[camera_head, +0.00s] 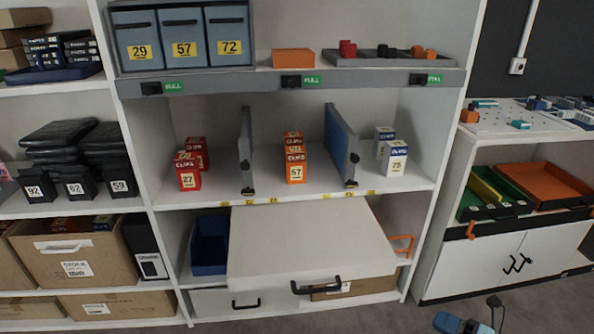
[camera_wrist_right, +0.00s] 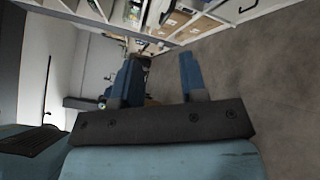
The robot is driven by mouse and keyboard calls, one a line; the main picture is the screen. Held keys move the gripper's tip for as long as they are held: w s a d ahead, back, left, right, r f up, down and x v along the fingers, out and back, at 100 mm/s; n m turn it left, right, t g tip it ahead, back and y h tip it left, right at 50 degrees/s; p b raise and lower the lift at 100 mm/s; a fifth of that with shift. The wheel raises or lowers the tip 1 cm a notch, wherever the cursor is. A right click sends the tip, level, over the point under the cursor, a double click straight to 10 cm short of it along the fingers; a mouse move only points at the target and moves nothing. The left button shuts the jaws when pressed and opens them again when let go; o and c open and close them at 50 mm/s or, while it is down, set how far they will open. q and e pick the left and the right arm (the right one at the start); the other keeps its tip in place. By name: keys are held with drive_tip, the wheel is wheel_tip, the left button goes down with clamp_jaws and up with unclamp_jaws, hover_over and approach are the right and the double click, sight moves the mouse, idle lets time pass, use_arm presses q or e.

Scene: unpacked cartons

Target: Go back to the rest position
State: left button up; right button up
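My right gripper (camera_head: 470,324) shows in part at the bottom right edge of the head view, low over the grey floor. In the right wrist view, its two blue fingers (camera_wrist_right: 160,78) stand apart with nothing held between them. My left gripper is in neither view. The task line names no object.
The white shelf unit (camera_head: 418,190) holds red, orange and blue-white boxes between dividers. A pale drawer or board (camera_head: 310,240) with a black handle juts out below. A white cabinet (camera_head: 500,268) stands at the right. The floor (camera_wrist_right: 265,90) beside my right gripper is clear.

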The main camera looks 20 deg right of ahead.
drive_tip(key=a+r+m+h, duration=0.1)
drive_tip(key=a+r+m, duration=0.3)
drive_tip(key=a+m, duration=0.6)
drive_tip(key=a+r+m+h, duration=0.1)
drive_tip(key=a+r+m, duration=0.2)
drive_tip(key=a+m, duration=0.7)
drive_tip(key=a+r+m+h, duration=0.1)
drive_tip(key=a+r+m, duration=0.45)
drive_tip(key=a, duration=0.75)
use_arm(q)
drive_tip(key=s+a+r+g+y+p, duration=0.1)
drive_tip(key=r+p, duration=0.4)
drive_tip(key=p, duration=1.1)
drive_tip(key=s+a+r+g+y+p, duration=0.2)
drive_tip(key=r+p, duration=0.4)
drive_tip(key=p, duration=1.1)
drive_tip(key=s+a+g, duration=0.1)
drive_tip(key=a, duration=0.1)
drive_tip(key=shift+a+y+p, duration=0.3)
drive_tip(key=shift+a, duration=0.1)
use_arm(e)
drive_tip(key=s+d+r+m+g+h, duration=0.1)
drive_tip(key=s+d+r+g+h, duration=0.2)
drive_tip(key=d+r, duration=0.3)
wheel_tip(320, 180, up, 3)
drive_tip(key=shift+s+r+m+g, duration=0.1)
drive_tip(key=shift+s+m+g, duration=0.25)
drive_tip(key=shift+s+g, duration=0.2)
